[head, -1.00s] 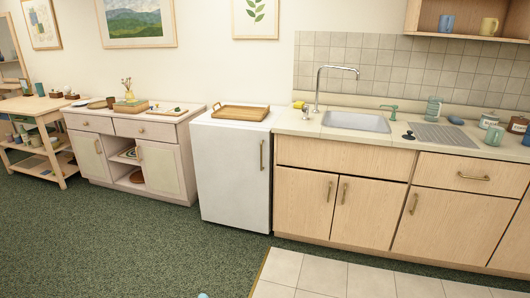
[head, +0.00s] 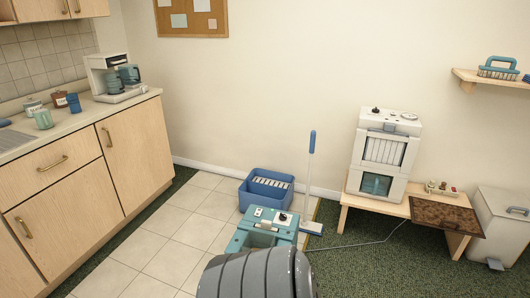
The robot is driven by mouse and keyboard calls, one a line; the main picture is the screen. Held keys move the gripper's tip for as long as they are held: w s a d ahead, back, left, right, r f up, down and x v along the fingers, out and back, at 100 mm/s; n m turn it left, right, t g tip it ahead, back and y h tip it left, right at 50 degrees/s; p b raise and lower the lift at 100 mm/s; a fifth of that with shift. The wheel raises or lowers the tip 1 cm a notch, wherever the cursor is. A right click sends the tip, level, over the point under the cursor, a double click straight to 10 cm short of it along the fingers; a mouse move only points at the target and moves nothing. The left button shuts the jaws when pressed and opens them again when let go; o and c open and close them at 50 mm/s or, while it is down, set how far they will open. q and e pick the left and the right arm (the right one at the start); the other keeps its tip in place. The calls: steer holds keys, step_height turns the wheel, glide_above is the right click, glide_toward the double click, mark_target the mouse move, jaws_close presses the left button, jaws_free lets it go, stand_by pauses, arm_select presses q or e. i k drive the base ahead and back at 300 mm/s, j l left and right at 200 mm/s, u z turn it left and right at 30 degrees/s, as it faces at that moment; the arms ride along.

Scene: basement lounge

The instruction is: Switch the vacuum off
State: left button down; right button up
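No thing in the head view is plainly a vacuum. A teal, box-like unit (head: 240,239) stands on the floor in the lower middle. Its top carries pale panels and a dark round part, too small to read as a switch. A thin grey line runs along the floor from near it toward the low bench. A large dark grey ribbed drum (head: 258,276) at the bottom edge partly covers its front; I cannot tell what the drum is. Neither of my grippers is in view.
A blue bin (head: 258,203) and an upright blue-handled broom (head: 311,170) stand behind the teal unit. A low wooden bench (head: 370,204) bears a white appliance (head: 395,130). A white pedal bin (head: 497,225) is far right. Pale tiles (head: 172,240) at left are clear.

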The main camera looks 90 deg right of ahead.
mark_target(257, 213)
steer(key=z, duration=2.75)
steer(key=i+l+z, duration=0.15)
steer(key=i+z, duration=0.2)
steer(key=i, duration=0.25)
steer(key=i+z, duration=0.3)
steer(key=i, duration=0.25)
